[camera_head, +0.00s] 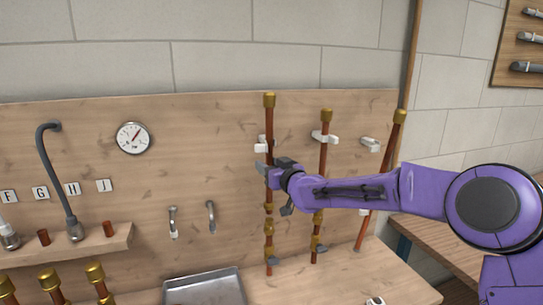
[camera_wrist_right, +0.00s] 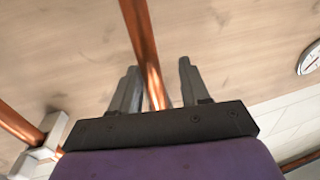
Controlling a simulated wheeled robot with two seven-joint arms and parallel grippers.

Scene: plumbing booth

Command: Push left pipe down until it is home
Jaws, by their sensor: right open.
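The left pipe (camera_head: 269,125) is a copper pipe with a brass cap on top, standing upright against the wooden back panel. White clips hold it at the upper part, and brass fittings (camera_head: 268,228) show lower down. My right gripper (camera_head: 273,189) is at the pipe's middle height, with its arm coming from the right. In the right wrist view the gripper (camera_wrist_right: 158,82) is open, and the copper pipe (camera_wrist_right: 143,40) runs between its two fingers. I cannot tell whether either finger touches it. The gripper hides part of the pipe in the head view. My left gripper is not in view.
A middle pipe (camera_head: 323,155) stands just right of the left pipe, behind my right arm. A right pipe (camera_head: 393,140) leans at a tilt. A grey tray (camera_head: 205,286), two taps (camera_head: 211,215), a gauge (camera_head: 133,138) and a shelf (camera_head: 110,243) are to the left.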

